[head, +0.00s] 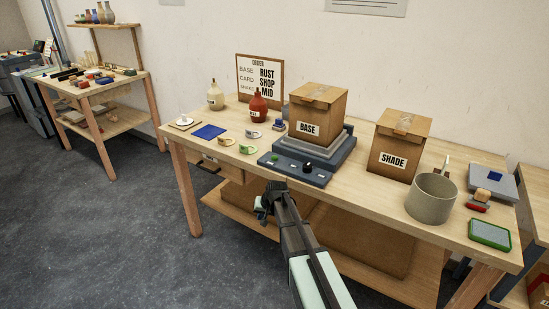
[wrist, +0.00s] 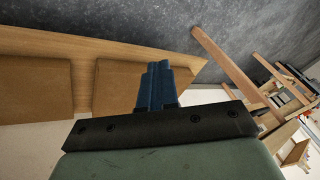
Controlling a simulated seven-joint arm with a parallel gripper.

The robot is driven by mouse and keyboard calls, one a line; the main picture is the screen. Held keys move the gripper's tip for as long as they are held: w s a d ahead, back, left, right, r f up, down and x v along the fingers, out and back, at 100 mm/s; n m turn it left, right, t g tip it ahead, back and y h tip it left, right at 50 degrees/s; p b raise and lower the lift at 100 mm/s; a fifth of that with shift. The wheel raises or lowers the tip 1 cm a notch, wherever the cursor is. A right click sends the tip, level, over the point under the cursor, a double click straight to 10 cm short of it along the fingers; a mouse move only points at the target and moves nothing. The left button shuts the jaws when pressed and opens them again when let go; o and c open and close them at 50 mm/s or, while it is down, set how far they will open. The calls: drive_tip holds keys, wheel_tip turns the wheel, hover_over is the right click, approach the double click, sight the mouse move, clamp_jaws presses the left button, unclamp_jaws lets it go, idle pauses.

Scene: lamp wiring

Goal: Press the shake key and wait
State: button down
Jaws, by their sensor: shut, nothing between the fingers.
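A dark control panel (head: 290,172) sits at the front edge of the table, with a small green key (head: 275,158), a round black knob (head: 307,163) and small pale labels, too small to read. I cannot tell for sure which part is the shake key. Behind the panel, a grey stepped machine (head: 310,148) carries a cardboard box marked BASE (head: 325,103). My gripper (head: 264,203) is in front of the table, below and apart from the panel. Its fingers are together and empty in the wrist view (wrist: 157,78).
Bottles, cups and a blue square (head: 208,131) stand left of the machine. A SHADE box (head: 397,146), a grey pot (head: 431,199) and a green pad (head: 489,234) are right. A lower shelf (head: 235,211) lies under the table.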

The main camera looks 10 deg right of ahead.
drive_tip(key=w+d+r+t, duration=0.1)
drive_tip(key=w+r, duration=0.3)
drive_tip(key=r, duration=0.4)
drive_tip(key=w+d+r+m+t, duration=0.1)
drive_tip(key=w+r, duration=0.3)
drive_tip(key=r, duration=0.5)
drive_tip(key=w+d+r+t, duration=0.1)
drive_tip(key=w+r, duration=0.4)
drive_tip(key=r, duration=0.4)
drive_tip(key=shift+d+r+t+y, duration=0.1)
drive_tip(key=shift+r+t+y, duration=0.1)
drive_tip(key=shift+t+y, duration=0.2)
wheel_tip(320, 180, up, 5)
drive_tip(key=m, duration=0.2)
hover_over(276, 158)
drive_tip(key=shift+d, duration=0.1)
drive_tip(key=shift+f, duration=4.4)
drive_tip(key=shift+f, duration=0.2)
drive_tip(key=shift+f, duration=0.25)
